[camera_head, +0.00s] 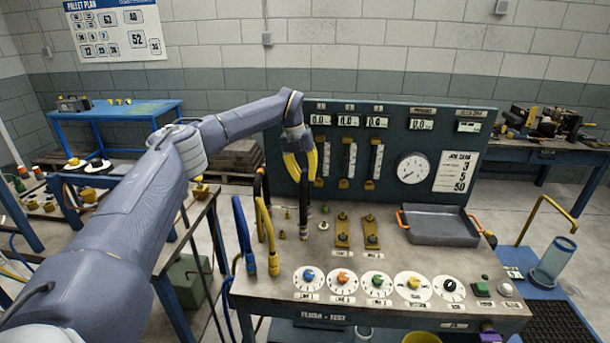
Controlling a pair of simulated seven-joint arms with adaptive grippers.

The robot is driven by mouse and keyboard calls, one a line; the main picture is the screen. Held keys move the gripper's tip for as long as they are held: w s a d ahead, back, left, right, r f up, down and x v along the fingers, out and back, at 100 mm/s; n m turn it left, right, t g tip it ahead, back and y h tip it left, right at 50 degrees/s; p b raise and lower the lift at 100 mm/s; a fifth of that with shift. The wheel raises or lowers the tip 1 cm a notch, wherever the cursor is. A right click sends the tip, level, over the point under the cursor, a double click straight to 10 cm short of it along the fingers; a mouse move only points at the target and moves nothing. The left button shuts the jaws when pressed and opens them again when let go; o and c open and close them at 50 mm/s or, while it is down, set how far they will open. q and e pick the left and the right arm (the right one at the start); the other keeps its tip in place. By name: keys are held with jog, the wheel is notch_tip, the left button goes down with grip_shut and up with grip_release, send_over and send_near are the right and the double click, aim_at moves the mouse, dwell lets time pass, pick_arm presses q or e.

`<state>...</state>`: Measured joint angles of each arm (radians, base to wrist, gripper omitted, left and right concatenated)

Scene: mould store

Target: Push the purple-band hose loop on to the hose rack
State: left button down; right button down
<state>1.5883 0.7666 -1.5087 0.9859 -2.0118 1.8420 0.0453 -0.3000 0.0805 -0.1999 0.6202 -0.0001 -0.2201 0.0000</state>
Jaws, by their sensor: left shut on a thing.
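My left gripper (303,177), with yellow fingers, is in front of the dark test panel. It is shut on a dark, upright, hose-like piece (304,208) that hangs below the fingers towards the bench top. I cannot make out a purple band on it, and the fingers cover its upper part. A blue hose (242,232), a yellow hose (266,232) and a black hose with orange (260,188) stand at the bench's left end, left of the gripper. I cannot tell which part is the hose rack. My right gripper is not in view.
The test bench (400,270) carries dials along its front, two brass-coloured blocks (343,232) and a grey tray (440,226) with orange handles. The gauge panel (395,150) stands behind. A purple item (490,336) shows below the front edge. Bare bench lies around the blocks.

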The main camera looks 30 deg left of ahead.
pick_arm(q)
jog(key=shift+f, duration=0.5)
dwell(1.5)
jog(key=c, duration=1.2)
grip_release()
jog(key=v, duration=1.2)
